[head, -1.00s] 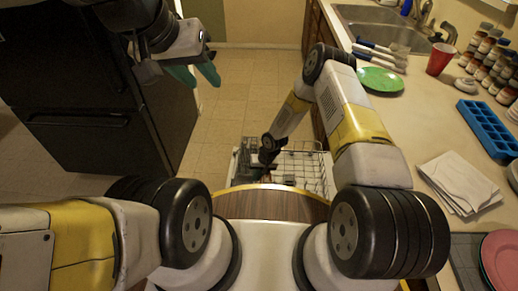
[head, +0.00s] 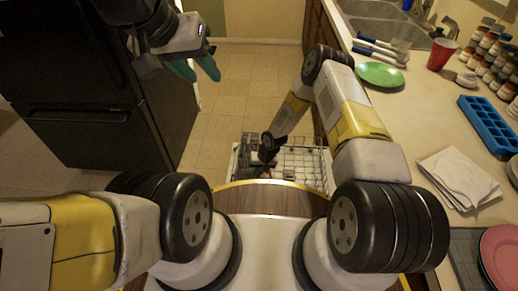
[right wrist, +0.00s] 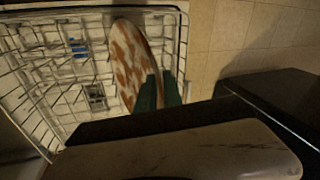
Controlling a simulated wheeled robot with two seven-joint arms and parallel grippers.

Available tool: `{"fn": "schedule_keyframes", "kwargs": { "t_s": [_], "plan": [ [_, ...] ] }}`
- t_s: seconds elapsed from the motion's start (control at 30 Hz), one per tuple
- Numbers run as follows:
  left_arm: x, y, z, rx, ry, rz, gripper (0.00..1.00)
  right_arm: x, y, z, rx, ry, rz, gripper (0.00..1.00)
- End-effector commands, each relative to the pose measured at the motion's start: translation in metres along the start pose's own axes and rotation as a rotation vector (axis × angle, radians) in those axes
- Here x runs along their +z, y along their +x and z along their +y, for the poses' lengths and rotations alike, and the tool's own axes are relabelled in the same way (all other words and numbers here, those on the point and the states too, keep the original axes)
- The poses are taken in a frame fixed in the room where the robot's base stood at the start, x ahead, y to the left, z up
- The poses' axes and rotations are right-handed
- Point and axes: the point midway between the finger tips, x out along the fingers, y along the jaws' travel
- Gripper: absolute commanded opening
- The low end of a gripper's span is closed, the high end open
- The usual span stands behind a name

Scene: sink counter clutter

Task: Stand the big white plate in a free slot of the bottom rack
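The big white plate (right wrist: 130,55), with brown blotches, stands steeply on edge over the rack in the right wrist view. My right gripper (right wrist: 160,90) has one green finger on each side of its near edge and is shut on it. Whether its lower rim sits in a slot is hidden. The bottom rack (head: 300,165) is a white wire rack low in front of me; its wires also show in the right wrist view (right wrist: 35,75). My right gripper's fingers and the plate are mostly hidden in the head view. My left gripper (head: 195,70) is open and empty at upper left.
A black fridge (head: 80,120) stands at left. The counter at right holds a green plate (head: 380,75), a red cup (head: 441,53), a blue tray (head: 488,125), white napkins (head: 458,180) and a pink plate (head: 502,255). The tiled floor (head: 245,85) beyond the rack is clear.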

Motion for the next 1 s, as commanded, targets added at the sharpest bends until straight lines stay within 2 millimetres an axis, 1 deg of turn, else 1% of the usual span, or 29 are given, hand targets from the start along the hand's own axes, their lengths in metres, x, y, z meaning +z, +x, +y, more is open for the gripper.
{"fn": "schedule_keyframes", "kwargs": {
  "t_s": [0.03, 0.1, 0.37, 0.47, 0.57, 0.7, 0.8, 0.9, 1.0],
  "plan": [
    [0.0, 0.0, 0.0, 0.0, 0.0, 0.0, 0.36, 0.0, 0.0, -0.001, -0.001, -0.001, -0.001, 0.22],
    [0.0, 0.0, 0.0, 0.0, 0.0, 0.0, 0.36, 0.0, 0.0, -0.001, -0.001, -0.001, -0.001, 0.34],
    [0.0, 0.0, 0.0, 0.0, 0.0, 0.0, 0.36, 0.002, 0.0, 0.0, 0.001, -0.001, -0.003, 0.34],
    [0.0, 0.0, 0.0, 0.0, 0.0, 0.0, 0.36, 0.001, -0.005, 0.001, 0.001, 0.0, -0.003, 0.34],
    [0.0, 0.0, 0.0, 0.0, 0.0, 0.0, 0.36, 0.0, -0.019, 0.001, 0.001, 0.0, -0.001, 0.34],
    [0.0, 0.0, 0.0, 0.0, 0.0, 0.0, 0.36, -0.001, -0.044, 0.0, 0.001, -0.001, 0.0, 0.34],
    [0.0, 0.0, 0.0, 0.0, 0.0, 0.0, 0.36, 0.0, -0.06, 0.0, 0.001, 0.0, 0.0, 0.34],
    [0.0, 0.0, 0.0, 0.0, 0.0, 0.0, 0.36, 0.0, -0.071, 0.0, 0.001, -0.002, -0.001, 0.34],
    [0.0, 0.0, 0.0, 0.0, 0.0, 0.0, 0.36, 0.0, -0.077, 0.0, 0.001, -0.001, -0.002, 0.34]
  ]
}}
